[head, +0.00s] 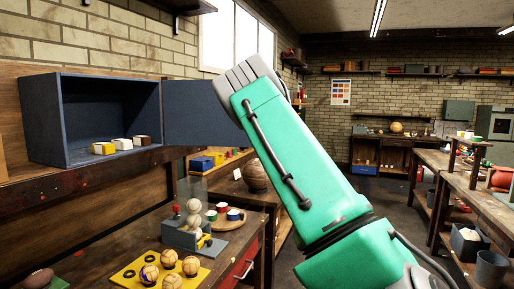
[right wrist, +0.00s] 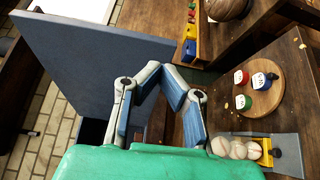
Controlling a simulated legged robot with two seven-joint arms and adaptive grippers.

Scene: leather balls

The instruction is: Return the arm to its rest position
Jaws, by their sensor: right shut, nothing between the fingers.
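My right arm (head: 305,170), green with grey joints, rises from the lower right across the middle of the head view. Its gripper is hidden there behind the arm. In the right wrist view my right gripper (right wrist: 163,73) is shut and empty, its blue-padded fingers meeting at the tips. It is beside the open blue-grey cabinet door (right wrist: 92,62), which fills the left of that view; I cannot tell whether they touch. The door also shows in the head view (head: 195,110), left of my arm. My left gripper is not in view.
The open cabinet (head: 40,125) holds small yellow, white and brown-topped blocks (head: 120,144). Below, several leather balls (head: 170,258) sit on a yellow tray (head: 128,275). Benches line the right.

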